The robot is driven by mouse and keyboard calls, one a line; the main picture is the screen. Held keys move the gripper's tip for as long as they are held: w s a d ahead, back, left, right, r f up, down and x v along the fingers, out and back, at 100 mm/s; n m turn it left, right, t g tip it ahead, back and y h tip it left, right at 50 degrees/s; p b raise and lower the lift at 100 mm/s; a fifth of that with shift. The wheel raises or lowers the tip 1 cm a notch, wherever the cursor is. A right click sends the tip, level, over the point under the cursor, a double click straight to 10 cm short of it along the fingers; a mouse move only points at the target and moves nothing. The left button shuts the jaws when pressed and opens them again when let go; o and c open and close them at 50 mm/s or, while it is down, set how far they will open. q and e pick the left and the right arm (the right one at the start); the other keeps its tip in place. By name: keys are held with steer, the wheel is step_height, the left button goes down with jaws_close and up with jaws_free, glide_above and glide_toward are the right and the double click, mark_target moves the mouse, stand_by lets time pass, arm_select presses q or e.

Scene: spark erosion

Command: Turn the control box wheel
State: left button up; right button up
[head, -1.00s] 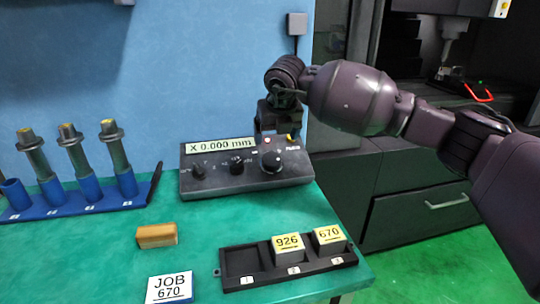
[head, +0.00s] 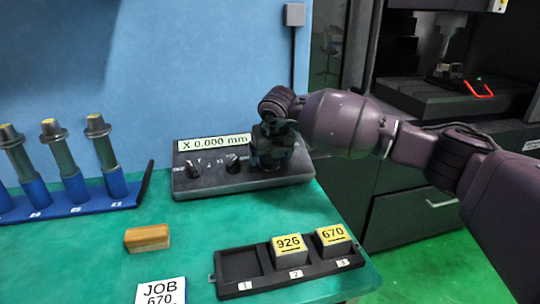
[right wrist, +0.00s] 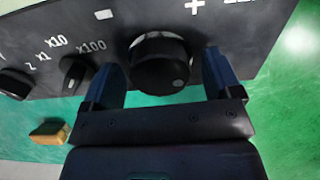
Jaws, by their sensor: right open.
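The control box (head: 212,182) is a dark sloped panel at the back of the green table, with a display reading "X 0.000 mm". Its wheel, a black round knob with a pale dot (right wrist: 160,64), shows in the right wrist view; in the head view my right gripper hides it. My right gripper (right wrist: 165,80) is open, with one blue finger on each side of the wheel. Whether the fingers touch it I cannot tell. In the head view the right gripper (head: 273,160) is over the right part of the box. My left gripper is not in view.
Two smaller knobs (head: 233,164) (head: 193,170) sit left of the wheel. A black tray (head: 240,266) holds blocks marked 926 (head: 288,248) and 670 (head: 333,238). A wooden block (head: 147,238), a JOB 670 card (head: 160,292) and a blue rack of electrodes (head: 85,208) are also on the table.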

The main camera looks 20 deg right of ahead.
steer(key=c, duration=0.9)
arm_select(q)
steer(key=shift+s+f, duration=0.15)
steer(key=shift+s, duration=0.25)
arm_select(e)
steer(key=shift+n, duration=0.3)
steer(key=shift+r+n+p, duration=0.15)
steer(key=shift+n+p, duration=0.35)
steer(key=shift+n, duration=0.3)
steer(key=n+p, duration=0.1)
steer(key=n, duration=0.1)
steer(key=shift+n, duration=1.3)
steer(key=shift+n+p, duration=0.35)
steer(key=shift+n, duration=0.45)
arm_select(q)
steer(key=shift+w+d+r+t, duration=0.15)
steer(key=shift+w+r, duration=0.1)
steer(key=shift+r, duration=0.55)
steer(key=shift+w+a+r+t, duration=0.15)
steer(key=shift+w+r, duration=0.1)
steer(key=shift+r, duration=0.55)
arm_select(e)
steer(key=shift+f+n, duration=0.2)
steer(key=shift+n, duration=1.4)
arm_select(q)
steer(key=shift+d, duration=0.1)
